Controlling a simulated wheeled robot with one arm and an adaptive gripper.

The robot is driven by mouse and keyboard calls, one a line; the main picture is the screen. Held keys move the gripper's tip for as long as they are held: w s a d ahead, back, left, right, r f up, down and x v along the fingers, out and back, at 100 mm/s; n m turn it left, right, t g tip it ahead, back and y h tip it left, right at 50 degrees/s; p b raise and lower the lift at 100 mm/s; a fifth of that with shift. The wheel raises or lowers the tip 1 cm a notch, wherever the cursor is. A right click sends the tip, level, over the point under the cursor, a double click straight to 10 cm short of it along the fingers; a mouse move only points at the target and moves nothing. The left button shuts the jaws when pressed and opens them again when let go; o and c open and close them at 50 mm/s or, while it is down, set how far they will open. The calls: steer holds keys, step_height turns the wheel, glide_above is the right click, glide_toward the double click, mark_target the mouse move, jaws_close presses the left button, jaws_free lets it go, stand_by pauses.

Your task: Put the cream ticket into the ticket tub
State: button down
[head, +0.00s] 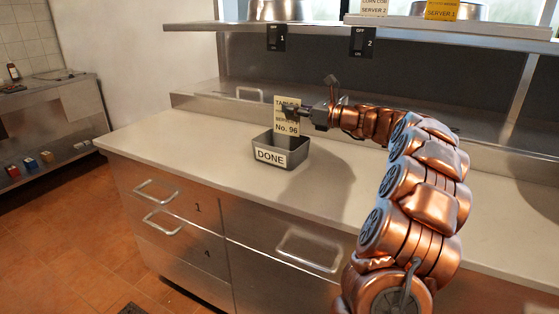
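The cream ticket (287,126) shows dark print including "TABLE" and "No. 96". It hangs upright over the ticket tub (270,156), a grey open box with a "DONE" label on the counter. The ticket's lower edge appears at or just behind the tub's rim; I cannot tell how far inside it reaches. My gripper (292,112) comes in from the right and is shut on the ticket around its upper middle, covering part of the print.
The steel counter (200,150) is clear around the tub. A raised shelf (215,92) runs behind it. An overhead shelf carries pans and an orange ticket (441,9) and a cream ticket (374,7). Drawers (158,190) are below.

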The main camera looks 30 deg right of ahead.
steer(key=shift+f+b, duration=0.55)
steer(key=shift+f, duration=0.3)
steer(key=shift+r, duration=0.1)
steer(key=c, duration=1.2)
jaws_free()
steer(key=shift+c, duration=0.2)
steer(key=shift+s, duration=0.1)
steer(key=v, duration=1.2)
